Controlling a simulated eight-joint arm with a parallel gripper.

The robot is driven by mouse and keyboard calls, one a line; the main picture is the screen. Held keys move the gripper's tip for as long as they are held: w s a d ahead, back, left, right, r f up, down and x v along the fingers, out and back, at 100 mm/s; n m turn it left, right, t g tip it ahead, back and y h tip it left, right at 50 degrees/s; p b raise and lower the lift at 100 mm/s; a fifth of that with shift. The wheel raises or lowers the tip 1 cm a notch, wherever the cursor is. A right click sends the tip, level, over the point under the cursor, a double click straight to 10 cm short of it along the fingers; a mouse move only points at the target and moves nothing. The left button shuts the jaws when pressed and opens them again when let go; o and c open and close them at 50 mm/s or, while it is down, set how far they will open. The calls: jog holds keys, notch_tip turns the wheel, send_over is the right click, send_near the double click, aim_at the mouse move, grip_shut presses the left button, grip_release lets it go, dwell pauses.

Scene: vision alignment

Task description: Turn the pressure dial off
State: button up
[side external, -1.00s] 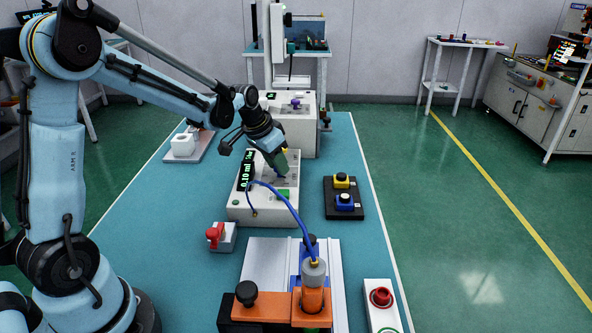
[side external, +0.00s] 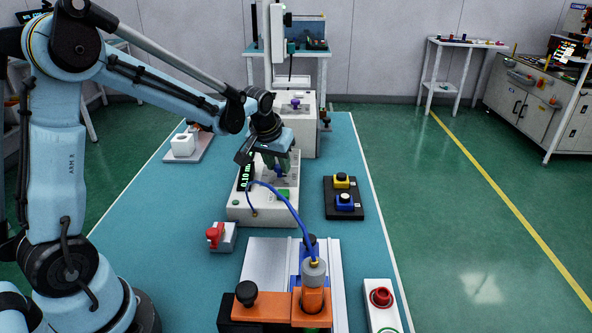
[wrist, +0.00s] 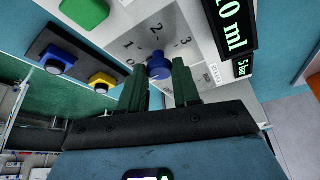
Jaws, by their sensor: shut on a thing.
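The pressure dial is a small blue knob (wrist: 159,67) on the white front of a control box (side external: 240,212). A scale with the numbers 0 to 3 surrounds it in the wrist view; I cannot tell exactly which number it points at. My gripper (wrist: 160,72), with two dark green fingers, is shut on the dial, one finger on each side of it. In the side view my gripper (side external: 281,170) reaches down onto the box, and a bit of the blue dial (side external: 279,171) shows at the fingertips.
A black display (side external: 245,177) with green digits stands beside the dial. A green button (wrist: 85,12) is on the same box. A black pad (side external: 330,208) with a yellow and a blue button lies to the right. A blue hose (side external: 295,215) arches from the box to an orange fixture (side external: 268,305).

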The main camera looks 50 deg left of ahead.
jog(key=o, duration=1.1)
jog(key=shift+c, duration=0.2)
jog(key=v, duration=1.2)
jog(key=s+d+f+m+t+h, duration=0.1)
jog(key=s+d+f+m+t, duration=0.2)
jog(key=s+d, duration=0.6)
jog(key=s+f+m, duration=0.1)
jog(key=s, duration=0.2)
jog(key=shift+s+d+f+m+h, duration=0.15)
jog(key=shift+d+f+m+h, duration=0.15)
jog(key=shift+f+h, duration=0.1)
